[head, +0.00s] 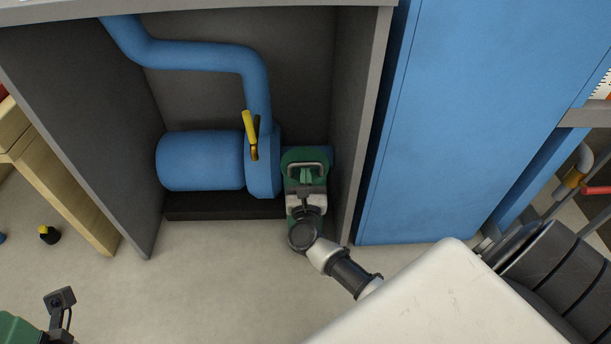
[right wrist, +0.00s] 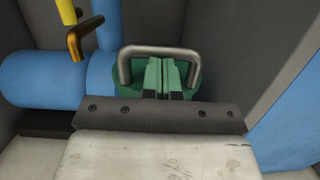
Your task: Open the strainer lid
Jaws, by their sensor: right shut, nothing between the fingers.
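The strainer (head: 292,156) is green and sits at the right end of the blue pump and pipe, inside the grey bay. Its round green lid (right wrist: 130,89) carries a grey metal bar handle (head: 306,165), which also shows in the right wrist view (right wrist: 158,49). The lid looks closed, though my gripper hides part of it. My right gripper (head: 305,188) is shut and empty at the near side of the handle. In the right wrist view its green fingers (right wrist: 164,62) lie together within the handle's outline; I cannot tell whether they touch it.
A yellow valve lever (head: 250,130) stands on the blue pump (head: 200,161) to the left of the strainer. The bay's grey right wall (head: 362,120) is close on the right, with a blue cabinet (head: 460,110) beyond. The floor in front is clear.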

